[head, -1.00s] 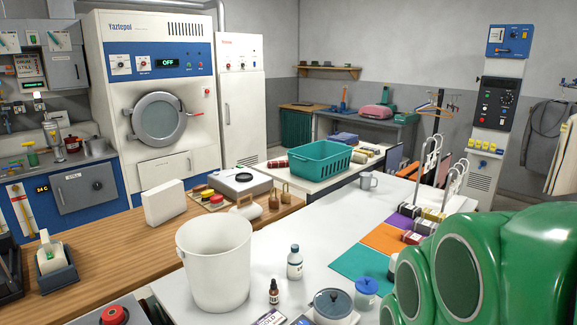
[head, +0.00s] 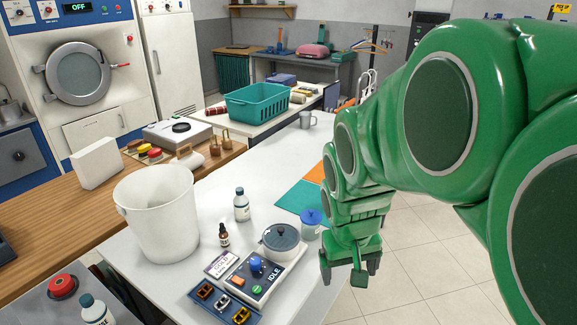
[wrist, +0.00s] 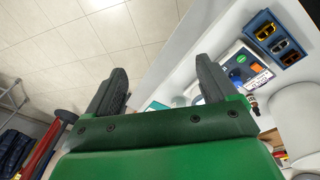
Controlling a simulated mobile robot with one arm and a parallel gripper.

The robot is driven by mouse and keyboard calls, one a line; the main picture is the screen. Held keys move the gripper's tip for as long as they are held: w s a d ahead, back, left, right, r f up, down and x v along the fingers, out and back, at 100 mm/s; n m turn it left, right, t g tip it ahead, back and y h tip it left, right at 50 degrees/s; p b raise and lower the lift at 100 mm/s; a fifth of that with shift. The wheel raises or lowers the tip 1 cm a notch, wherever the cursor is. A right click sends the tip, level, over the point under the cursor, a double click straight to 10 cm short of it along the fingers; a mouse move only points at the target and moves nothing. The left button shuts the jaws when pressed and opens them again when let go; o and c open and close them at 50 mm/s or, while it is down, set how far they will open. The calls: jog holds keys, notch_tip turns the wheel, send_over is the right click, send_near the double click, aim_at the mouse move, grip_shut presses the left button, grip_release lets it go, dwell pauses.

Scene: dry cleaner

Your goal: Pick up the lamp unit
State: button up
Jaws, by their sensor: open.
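No part is clearly marked as the lamp unit. In the wrist view the tray (wrist: 262,17) is at upper right, beyond my fingers. My gripper (head: 350,268) points down beside the table's right edge, right of the panel. In the wrist view my gripper (wrist: 160,70) is open, with nothing between its fingers.
A white bucket (head: 158,215), a white bottle (head: 241,206), a dark dropper bottle (head: 224,236) and a blue-lidded jar (head: 311,226) stand on the white table (head: 160,280). Tiled floor (head: 430,280) lies open at right.

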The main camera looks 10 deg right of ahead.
jog(key=w+d+f+t, duration=0.2)
jog(key=w+d, duration=0.2)
jog(key=w, duration=0.5)
jog(key=w+d+f+t+h, duration=0.1)
jog(key=w+d+f+t, duration=0.1)
jog(key=w+d, duration=0.5)
jog(key=w+d+f+t, duration=0.2)
jog(key=w, duration=1)
jog(key=shift+w+d+f+n+t+y, duration=0.3)
jog(key=shift+w+d+f+t+y, duration=0.45)
jog(key=shift+w+f, duration=2.15)
jog(key=shift+w+d+f+n+t+y, duration=0.35)
jog(key=shift+w+d+f+t, duration=0.9)
jog(key=shift+w, duration=2.9)
jog(key=shift+w+d+f+n+t+y, duration=0.4)
jog(key=shift+w+f+t, duration=0.9)
jog(key=shift+w+f, duration=1.75)
jog(key=shift+w+r, duration=0.25)
jog(key=shift+w, duration=0.75)
jog(key=c, duration=1.1)
